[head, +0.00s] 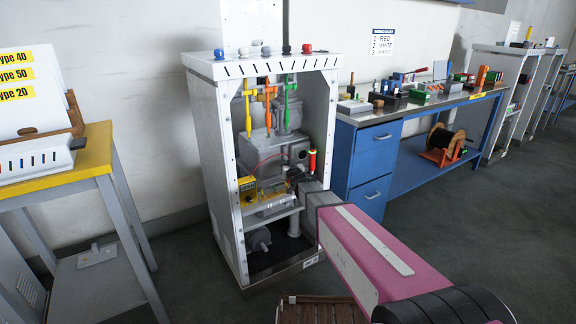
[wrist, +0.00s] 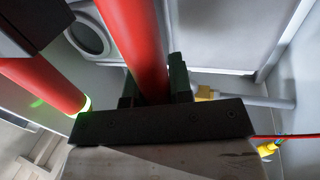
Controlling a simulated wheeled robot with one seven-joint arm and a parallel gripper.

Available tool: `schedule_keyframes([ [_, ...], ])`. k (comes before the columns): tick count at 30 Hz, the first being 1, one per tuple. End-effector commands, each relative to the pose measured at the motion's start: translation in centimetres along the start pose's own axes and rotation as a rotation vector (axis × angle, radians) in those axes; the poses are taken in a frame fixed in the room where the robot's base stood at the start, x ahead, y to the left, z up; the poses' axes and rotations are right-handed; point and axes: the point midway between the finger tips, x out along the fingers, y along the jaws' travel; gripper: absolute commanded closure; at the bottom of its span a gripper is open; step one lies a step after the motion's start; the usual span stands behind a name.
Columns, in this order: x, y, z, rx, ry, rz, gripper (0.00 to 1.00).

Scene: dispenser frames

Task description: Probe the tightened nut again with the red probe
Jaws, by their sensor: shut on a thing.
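My gripper (head: 297,177) is inside the open white cabinet (head: 226,150), at mid height. In the wrist view its dark fingers (wrist: 154,88) are shut on a red cylindrical body, which looks like the red probe (wrist: 138,40). A second red cylinder (wrist: 45,85) with a glowing yellow-green ring lies to its left, apart from the fingers. In the head view a red upright piece with a green band (head: 312,160) shows just beside my gripper. I cannot make out the nut or the probe's tip, so contact cannot be told.
A yellow box (head: 247,190) with a thin red wire sits left of my gripper on the cabinet shelf. The cabinet's side walls are close. A blue workbench (head: 372,150) stands right, a yellow-topped table (head: 92,150) left.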

Motion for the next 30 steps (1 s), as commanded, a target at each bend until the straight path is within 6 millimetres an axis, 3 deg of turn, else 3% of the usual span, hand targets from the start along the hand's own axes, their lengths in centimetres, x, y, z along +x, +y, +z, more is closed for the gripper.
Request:
schedule_keyframes([
  [30,0.00,0.00,0.51,0.000,0.000,0.000,1.00],
])
